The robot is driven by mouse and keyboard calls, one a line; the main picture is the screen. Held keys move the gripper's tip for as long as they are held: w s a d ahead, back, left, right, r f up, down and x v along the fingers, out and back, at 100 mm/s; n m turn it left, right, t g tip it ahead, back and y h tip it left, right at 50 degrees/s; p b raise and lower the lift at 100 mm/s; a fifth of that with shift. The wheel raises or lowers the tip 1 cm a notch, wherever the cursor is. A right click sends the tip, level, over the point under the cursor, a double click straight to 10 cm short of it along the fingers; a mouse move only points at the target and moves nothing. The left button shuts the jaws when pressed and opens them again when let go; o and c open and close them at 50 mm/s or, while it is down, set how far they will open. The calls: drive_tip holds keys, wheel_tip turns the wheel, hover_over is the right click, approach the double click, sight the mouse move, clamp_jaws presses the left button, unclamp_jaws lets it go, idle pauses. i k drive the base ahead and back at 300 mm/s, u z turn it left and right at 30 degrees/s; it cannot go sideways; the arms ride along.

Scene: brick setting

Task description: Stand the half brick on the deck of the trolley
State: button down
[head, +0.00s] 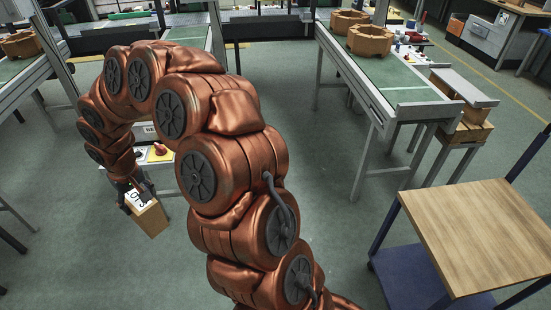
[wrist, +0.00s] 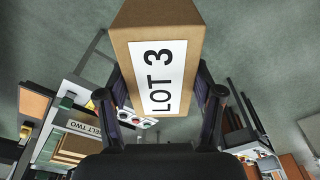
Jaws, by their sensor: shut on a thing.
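My gripper (head: 134,196) is at the left in the head view, shut on a tan block (head: 152,222) with a white label. In the wrist view the fingers of my gripper (wrist: 158,88) lie on both sides of the block (wrist: 188,16), whose label reads LOT 3. I cannot tell from its surface whether it is the half brick. It looks tilted in the head view, over open floor. The trolley (head: 478,232) stands at the lower right, with a bare wooden deck, blue posts and a blue lower shelf. My gripper is well to its left.
A green-topped bench (head: 372,75) with octagonal tan pieces (head: 369,40) stands behind the trolley. A grey-topped stand (head: 464,88) with tan blocks is right of it. A small surface with a yellow and red item (head: 158,151) lies behind my gripper. Floor before the trolley is clear.

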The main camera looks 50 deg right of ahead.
sight(503, 248)
drive_tip(key=z, duration=2.35)
drive_tip(key=i, duration=1.85)
drive_tip(key=z, duration=2.05)
